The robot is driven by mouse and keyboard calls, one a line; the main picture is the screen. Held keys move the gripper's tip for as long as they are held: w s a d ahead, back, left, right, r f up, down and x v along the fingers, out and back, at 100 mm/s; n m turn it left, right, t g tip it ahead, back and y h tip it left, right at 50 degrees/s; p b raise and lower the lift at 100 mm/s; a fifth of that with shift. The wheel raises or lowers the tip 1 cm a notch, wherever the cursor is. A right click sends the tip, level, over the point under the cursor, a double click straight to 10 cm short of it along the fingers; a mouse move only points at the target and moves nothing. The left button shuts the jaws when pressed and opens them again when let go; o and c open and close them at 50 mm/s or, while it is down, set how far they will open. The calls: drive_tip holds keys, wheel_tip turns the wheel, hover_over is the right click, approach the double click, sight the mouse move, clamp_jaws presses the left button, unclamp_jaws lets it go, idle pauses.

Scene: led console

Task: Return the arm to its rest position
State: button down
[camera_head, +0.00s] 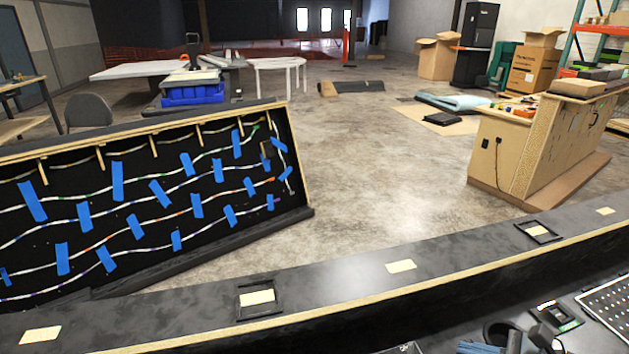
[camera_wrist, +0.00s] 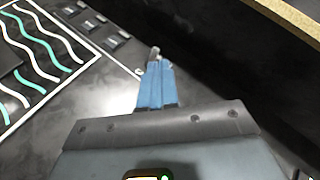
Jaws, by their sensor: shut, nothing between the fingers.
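My gripper (camera_wrist: 155,68) shows in the wrist view as two blue fingers side by side, pointing away from the camera. The fingers are together and hold nothing. They are over a dark console surface (camera_wrist: 95,100), close to its inner corner; I cannot tell the exact height above it. In the head view, part of the dark console top (camera_head: 575,295) shows at the bottom right.
In the wrist view, a panel with white and teal wavy lines (camera_wrist: 38,52) lies at the left, and small dark switches (camera_wrist: 98,22) sit above it. A dark ledge (camera_head: 340,285) crosses the head view's front. A taped wiring panel (camera_head: 150,215) leans at left; open floor lies beyond.

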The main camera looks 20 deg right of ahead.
drive_tip(key=s+a+f+n+h, duration=0.1)
drive_tip(key=s+f, duration=0.1)
drive_tip(key=s+a+f+n+h, duration=0.1)
drive_tip(key=s+f, duration=0.1)
drive_tip(key=s+a+f+n+g+h, duration=0.1)
drive_tip(key=s+a+f, duration=0.1)
drive_tip(key=s, duration=0.1)
drive_tip(key=shift+s+a+f+n+h, duration=0.1)
drive_tip(key=shift+f+n+h, duration=0.2)
drive_tip(key=shift+h, duration=0.1)
drive_tip(key=s+a+n+h, duration=0.1)
drive_tip(key=s, duration=0.1)
drive_tip(key=s+n+h, duration=0.1)
drive_tip(key=s+n, duration=0.1)
drive_tip(key=s+a+n, duration=0.1)
drive_tip(key=s+n, duration=0.1)
drive_tip(key=s, duration=0.1)
drive_tip(key=shift+a+f+h, duration=0.1)
drive_tip(key=shift+a+h, duration=0.2)
drive_tip(key=shift+h, duration=0.1)
drive_tip(key=s+a+r+n+t, duration=0.2)
drive_tip(key=s+a+r+n, duration=0.2)
drive_tip(key=s+r+n, duration=0.2)
drive_tip(key=s+a+r+n+t, duration=0.3)
drive_tip(key=s+a+r+n, duration=0.2)
drive_tip(key=r+n, duration=0.5)
wheel_tip(320, 180, up, 4)
drive_tip(key=shift+s+r+n+h, duration=0.1)
drive_tip(key=shift+s+n+h, duration=0.25)
drive_tip(key=shift+s, duration=0.85)
